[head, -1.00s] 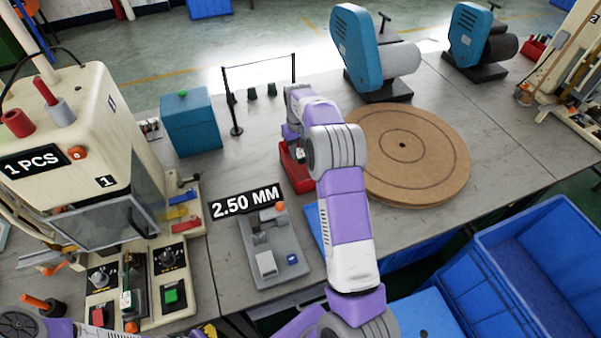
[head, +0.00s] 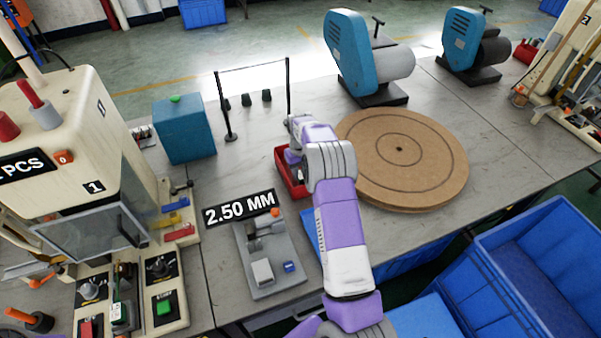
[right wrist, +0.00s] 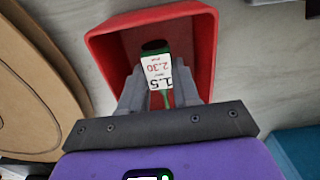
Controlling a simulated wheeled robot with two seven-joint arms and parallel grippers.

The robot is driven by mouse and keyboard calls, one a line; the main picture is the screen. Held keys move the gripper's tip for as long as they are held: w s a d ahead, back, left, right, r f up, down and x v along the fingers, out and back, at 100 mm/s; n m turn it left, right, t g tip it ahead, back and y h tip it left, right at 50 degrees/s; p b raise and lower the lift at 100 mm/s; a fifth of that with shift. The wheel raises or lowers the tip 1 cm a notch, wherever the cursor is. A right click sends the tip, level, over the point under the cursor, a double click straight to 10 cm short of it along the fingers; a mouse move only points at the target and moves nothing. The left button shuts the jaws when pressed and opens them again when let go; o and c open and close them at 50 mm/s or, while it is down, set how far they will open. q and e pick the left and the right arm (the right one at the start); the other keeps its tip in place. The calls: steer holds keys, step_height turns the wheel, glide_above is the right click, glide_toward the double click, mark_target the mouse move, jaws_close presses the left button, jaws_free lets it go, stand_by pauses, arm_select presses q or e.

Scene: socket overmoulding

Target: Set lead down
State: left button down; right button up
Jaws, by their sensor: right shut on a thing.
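The lead shows in the right wrist view as a green piece (right wrist: 154,46) with a dark round end and a white printed tag (right wrist: 158,72). My right gripper (right wrist: 158,97) is shut on it. The lead and fingertips are over or inside a red tray (right wrist: 205,50); whether the lead touches the tray floor I cannot tell. In the head view the red tray (head: 283,168) stands on the bench, partly covered by my right arm, and the lead cannot be made out. My left gripper is out of view.
A brown round turntable (head: 400,185) lies just right of the tray. A grey gauge fixture (head: 270,268) labelled 2.50 MM is nearer, at left. A small black post barrier (head: 230,110) stands behind the tray. A blue box (head: 185,135) is farther left.

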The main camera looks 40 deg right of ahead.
steer(key=shift+r, duration=0.15)
steer(key=shift+f, duration=0.65)
steer(key=o, duration=1)
steer(key=shift+o, duration=0.2)
steer(key=shift+r, duration=0.1)
steer(key=shift+r, duration=0.4)
step_height(320, 180, up, 12)
steer(key=p, duration=0.2)
steer(key=shift+r, duration=0.15)
